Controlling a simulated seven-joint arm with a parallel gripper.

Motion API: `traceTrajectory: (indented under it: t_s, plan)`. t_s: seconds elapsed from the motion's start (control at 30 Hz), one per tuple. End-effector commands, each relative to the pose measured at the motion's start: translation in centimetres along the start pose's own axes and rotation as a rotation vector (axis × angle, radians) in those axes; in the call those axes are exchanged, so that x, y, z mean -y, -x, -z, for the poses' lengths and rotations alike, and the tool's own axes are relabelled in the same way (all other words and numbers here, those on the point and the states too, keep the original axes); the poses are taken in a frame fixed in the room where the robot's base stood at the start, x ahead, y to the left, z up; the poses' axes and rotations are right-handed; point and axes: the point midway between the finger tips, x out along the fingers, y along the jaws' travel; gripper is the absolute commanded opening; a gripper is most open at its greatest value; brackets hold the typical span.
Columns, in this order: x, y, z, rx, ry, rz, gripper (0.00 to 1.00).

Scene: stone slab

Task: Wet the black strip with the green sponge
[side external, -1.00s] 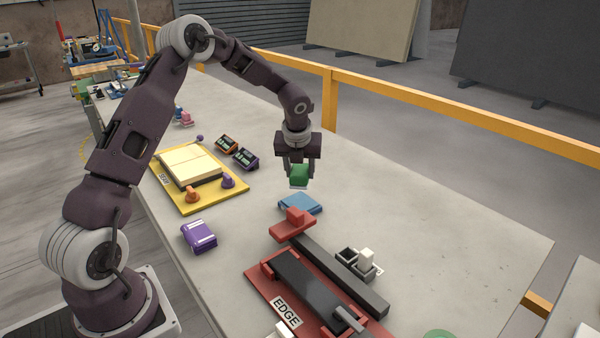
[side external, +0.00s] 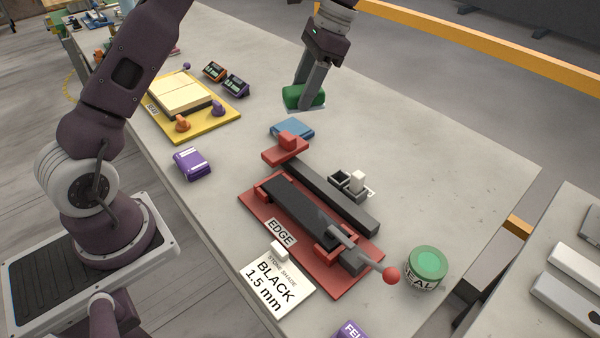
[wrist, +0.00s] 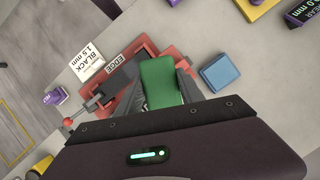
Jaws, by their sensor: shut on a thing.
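The green sponge (side external: 302,97), with a pale underside, is held between the fingers of my gripper (side external: 308,90), up off the slab. It also shows in the wrist view (wrist: 161,82) between the two fingers. My gripper is tilted, above and behind the blue block in the side view. The black strip (side external: 293,207) lies in the red jig marked EDGE (side external: 255,208), nearer the camera than the sponge and well apart from it. In the wrist view the sponge and gripper hide part of the jig.
A blue block (side external: 292,128) lies below the sponge. A dark rail with a red slider (side external: 287,146) runs beside the jig. A lever with a red ball (side external: 391,276) juts out near a green-topped tin (side external: 426,266). A BLACK 1.5 mm card (side external: 277,281) lies in front.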

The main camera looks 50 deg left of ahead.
Motion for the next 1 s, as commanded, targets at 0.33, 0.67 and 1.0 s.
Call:
traceTrajectory:
  t_s: [0.33,0.67,1.0]
  plan:
    - [-7.5,-2.1,0.9,0.007,0.1,-0.036,0.12]
    - [-16.3,-7.8,1.0,0.009,0.061,-0.021,0.12]
    - [-16.6,-11.5,2.4,0.01,0.061,-0.023,0.12]
